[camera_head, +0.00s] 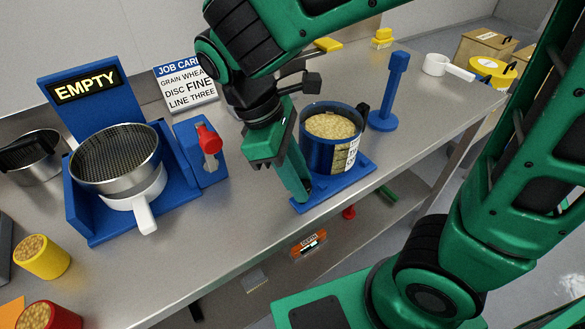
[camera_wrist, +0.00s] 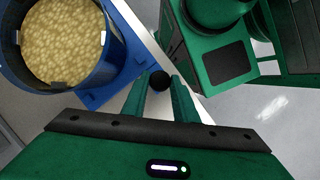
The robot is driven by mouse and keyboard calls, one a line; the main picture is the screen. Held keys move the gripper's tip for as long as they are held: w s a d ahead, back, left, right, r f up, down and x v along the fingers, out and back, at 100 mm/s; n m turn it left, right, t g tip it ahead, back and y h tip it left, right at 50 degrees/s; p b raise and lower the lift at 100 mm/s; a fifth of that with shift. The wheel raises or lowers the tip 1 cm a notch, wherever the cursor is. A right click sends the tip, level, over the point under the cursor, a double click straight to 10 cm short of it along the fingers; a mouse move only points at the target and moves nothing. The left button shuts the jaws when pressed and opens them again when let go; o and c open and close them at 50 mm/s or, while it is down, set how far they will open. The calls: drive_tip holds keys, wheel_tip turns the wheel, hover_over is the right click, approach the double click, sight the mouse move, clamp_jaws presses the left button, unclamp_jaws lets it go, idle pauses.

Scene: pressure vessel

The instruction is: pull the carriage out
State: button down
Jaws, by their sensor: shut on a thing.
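The carriage appears to be the blue base plate (camera_head: 345,184) under a blue pot (camera_head: 318,155) filled with tan grain (camera_head: 330,126). They sit by the front edge of the steel bench. The blue plate also shows in the wrist view (camera_wrist: 132,66), left of the fingers, with the pot (camera_wrist: 120,60) on it. My gripper (camera_head: 303,188) reaches down at the plate's front left. In the wrist view my gripper (camera_wrist: 160,85) is shut on a round black knob (camera_wrist: 160,82) between its fingertips. How the knob joins the plate is hidden.
A blue stand with an EMPTY sign (camera_head: 85,87) holds a sieve (camera_head: 115,158) at left. A red-topped lever (camera_head: 208,138) stands between it and my gripper. A blue post (camera_head: 391,90) stands behind right. The bench edge and open floor lie in front.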

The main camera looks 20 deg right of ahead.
drive_tip(key=shift+s+d, duration=0.2)
drive_tip(key=c, duration=1.4)
unclamp_jaws()
drive_tip(key=shift+c, duration=0.2)
drive_tip(key=shift+a, duration=0.1)
drive_tip(key=shift+w+a+r, duration=0.15)
drive_tip(key=shift+r, duration=0.25)
drive_tip(key=v, duration=0.9)
drive_tip(key=shift+r, duration=0.4)
drive_tip(key=shift+w+a, duration=0.1)
drive_tip(key=shift+a, duration=0.05)
